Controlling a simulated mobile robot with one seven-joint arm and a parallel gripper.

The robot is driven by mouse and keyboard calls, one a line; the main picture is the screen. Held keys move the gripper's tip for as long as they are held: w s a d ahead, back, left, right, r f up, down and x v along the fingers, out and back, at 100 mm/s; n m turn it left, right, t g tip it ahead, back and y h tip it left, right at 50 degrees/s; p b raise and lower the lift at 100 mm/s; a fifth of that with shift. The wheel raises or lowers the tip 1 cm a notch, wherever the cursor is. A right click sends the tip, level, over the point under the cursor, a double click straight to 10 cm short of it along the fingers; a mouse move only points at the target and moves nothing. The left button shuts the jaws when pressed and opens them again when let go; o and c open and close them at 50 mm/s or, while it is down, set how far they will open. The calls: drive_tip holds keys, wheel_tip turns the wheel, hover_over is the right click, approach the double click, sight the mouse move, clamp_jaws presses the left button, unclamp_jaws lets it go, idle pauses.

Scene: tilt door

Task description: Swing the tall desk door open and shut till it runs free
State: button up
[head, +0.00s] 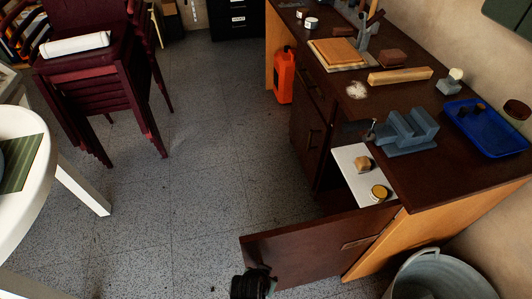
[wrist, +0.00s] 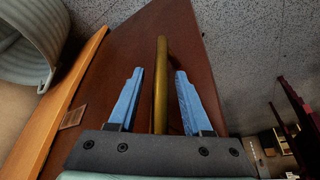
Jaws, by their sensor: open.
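The tall desk door (head: 300,249) is dark brown and stands swung wide open, reaching out to the left from the near end of the desk (head: 440,175). Its brown face (wrist: 185,30) fills the middle of the wrist view, with a long brass handle (wrist: 161,70) on it. My gripper (wrist: 159,72) is open, its two blue fingers on either side of the handle in the picture, with gaps on both sides. In the head view my gripper (head: 262,276) is a dark shape at the door's free end, its fingers mostly hidden.
The open compartment holds a white shelf (head: 349,160) with a small block and a yellow-topped jar. A grey bucket (head: 440,277) stands beside the desk's pale end panel. A white table (head: 22,185) and stacked maroon chairs (head: 95,85) are at left. Speckled floor between is clear.

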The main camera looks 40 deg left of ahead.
drive_tip(key=shift+w, duration=0.1)
clamp_jaws()
drive_tip(key=shift+f, duration=0.1)
idle(1.3)
